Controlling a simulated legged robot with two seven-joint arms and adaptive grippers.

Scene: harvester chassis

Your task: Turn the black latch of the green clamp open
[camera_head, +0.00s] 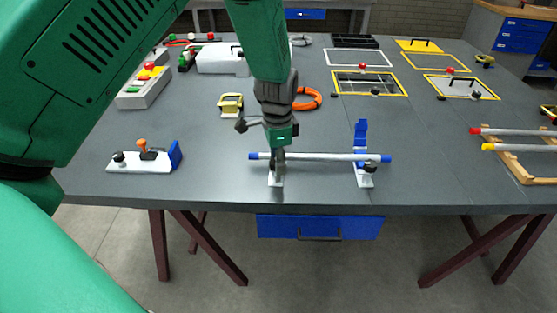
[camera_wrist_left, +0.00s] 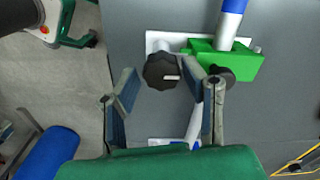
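The green clamp (camera_wrist_left: 235,64) sits on a white base plate (camera_wrist_left: 158,40) around a white tube with a blue end (camera_wrist_left: 231,12). A round black latch knob (camera_wrist_left: 160,71) with a white mark is left of the green part. A smaller black knob (camera_wrist_left: 223,73) is beside my right-hand finger. My left gripper (camera_wrist_left: 160,68) has its fingers apart, one on each side of the round knob; contact cannot be told. In the head view my left gripper (camera_head: 277,160) points down over the tube's left end and hides most of the clamp. My right gripper is out of view.
The tube (camera_head: 325,157) runs right to a raised blue clamp (camera_head: 361,135) with a black knob (camera_head: 370,166). A white plate with an orange-topped switch (camera_head: 143,150) stands left. An orange ring (camera_head: 308,98) lies behind. Grey table (camera_head: 215,180) is clear in front.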

